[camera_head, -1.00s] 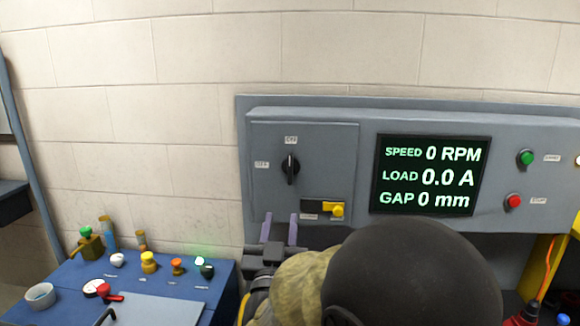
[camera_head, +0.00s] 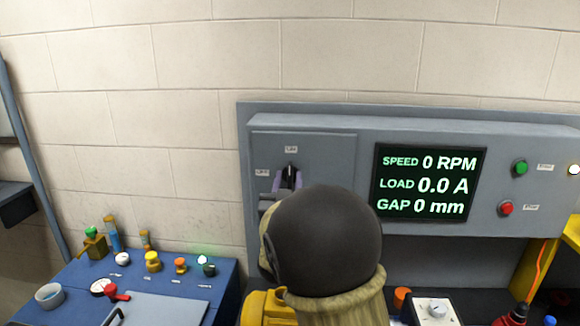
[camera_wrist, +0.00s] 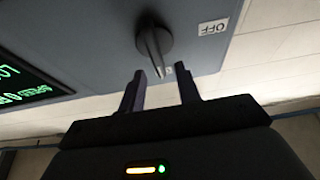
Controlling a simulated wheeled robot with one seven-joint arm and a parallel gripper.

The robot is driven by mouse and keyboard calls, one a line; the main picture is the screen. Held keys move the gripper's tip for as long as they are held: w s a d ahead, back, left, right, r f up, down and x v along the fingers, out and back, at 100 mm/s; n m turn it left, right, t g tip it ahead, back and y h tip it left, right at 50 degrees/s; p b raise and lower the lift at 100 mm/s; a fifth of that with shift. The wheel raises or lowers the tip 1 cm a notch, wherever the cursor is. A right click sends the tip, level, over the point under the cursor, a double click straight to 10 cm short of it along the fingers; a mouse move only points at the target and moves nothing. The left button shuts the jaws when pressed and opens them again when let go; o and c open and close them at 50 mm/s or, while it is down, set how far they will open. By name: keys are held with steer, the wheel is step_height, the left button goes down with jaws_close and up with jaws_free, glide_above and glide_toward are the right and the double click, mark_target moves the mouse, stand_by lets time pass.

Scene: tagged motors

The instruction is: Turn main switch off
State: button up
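The main switch (camera_head: 291,171) is a black rotary handle on the grey control panel. Its handle stands upright, in line with the ON label (camera_head: 291,149) above it; the OFF label (camera_head: 262,172) is to its left. In the wrist view the switch (camera_wrist: 152,42) points down toward the gap between my fingers, and an OFF label (camera_wrist: 212,28) shows at right. My gripper (camera_head: 288,184) is open, its purple fingers one on each side of the handle's lower part. In the wrist view my gripper (camera_wrist: 161,72) shows a gap between the fingertips and the handle; contact is not visible.
The display (camera_head: 428,184) reads 0 RPM, 0.0 A and 0 mm. A green button (camera_head: 520,168) and red button (camera_head: 507,208) sit to its right. A blue bench (camera_head: 80,275) with several small knobs stands at lower left. My arm hides the panel's lower part.

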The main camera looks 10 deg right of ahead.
steer(key=shift+p+x, duration=0.3)
steer(key=shift+x, duration=0.95)
jaws_close()
